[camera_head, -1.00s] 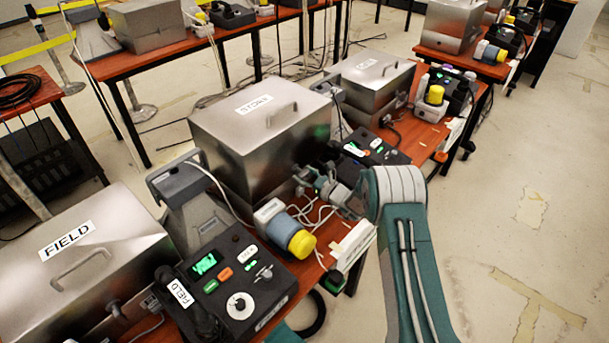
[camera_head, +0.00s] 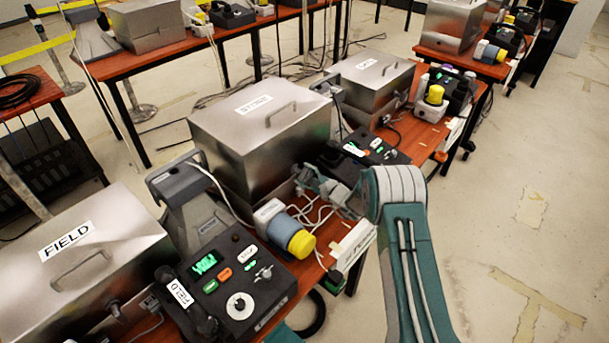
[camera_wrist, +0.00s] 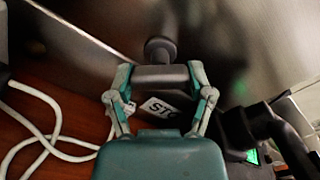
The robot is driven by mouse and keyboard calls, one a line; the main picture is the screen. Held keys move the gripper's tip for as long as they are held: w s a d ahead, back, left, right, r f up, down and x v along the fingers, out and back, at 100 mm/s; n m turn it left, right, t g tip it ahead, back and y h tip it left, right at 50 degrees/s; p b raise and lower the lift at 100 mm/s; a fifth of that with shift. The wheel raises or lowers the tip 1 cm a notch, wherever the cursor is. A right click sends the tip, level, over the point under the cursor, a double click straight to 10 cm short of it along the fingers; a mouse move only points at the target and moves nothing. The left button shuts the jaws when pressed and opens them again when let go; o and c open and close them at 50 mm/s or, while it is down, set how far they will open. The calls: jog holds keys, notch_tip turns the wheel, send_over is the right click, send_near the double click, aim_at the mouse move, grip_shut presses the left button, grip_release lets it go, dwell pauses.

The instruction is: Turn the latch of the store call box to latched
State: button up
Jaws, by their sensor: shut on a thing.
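The store call box (camera_head: 240,130) is a steel box with a STORE label and a lid handle, at the middle of the head view. My gripper (camera_head: 306,178) is at its right side, low down and small in that view. In the wrist view my gripper (camera_wrist: 162,84) is shut across a dark grey bar, apparently the latch handle (camera_wrist: 163,77). A round dark knob (camera_wrist: 160,50) lies just beyond it, against the steel wall. A label starting "ST" (camera_wrist: 160,107) shows between the fingers, partly hidden by my gripper. The latch's angle is hard to judge.
White cables (camera_wrist: 45,120) lie left of my gripper on the wooden table. A dark console (camera_head: 372,148) is at the right, the FIELD box (camera_head: 95,265) at the near left. Bare floor (camera_head: 510,200) is open at the right.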

jog(key=n, duration=0.5)
jog(key=shift+a+n, duration=0.1)
jog(key=shift+n, duration=0.2)
jog(key=shift+s+f+n, duration=0.1)
jog(key=shift+n, duration=1.8)
jog(key=shift+f, duration=0.1)
jog(key=o, duration=1.1)
jog(key=shift+s+a, duration=0.1)
jog(key=shift+d, duration=0.45)
jog(key=v, duration=1.1)
jog(key=shift+s, duration=0.2)
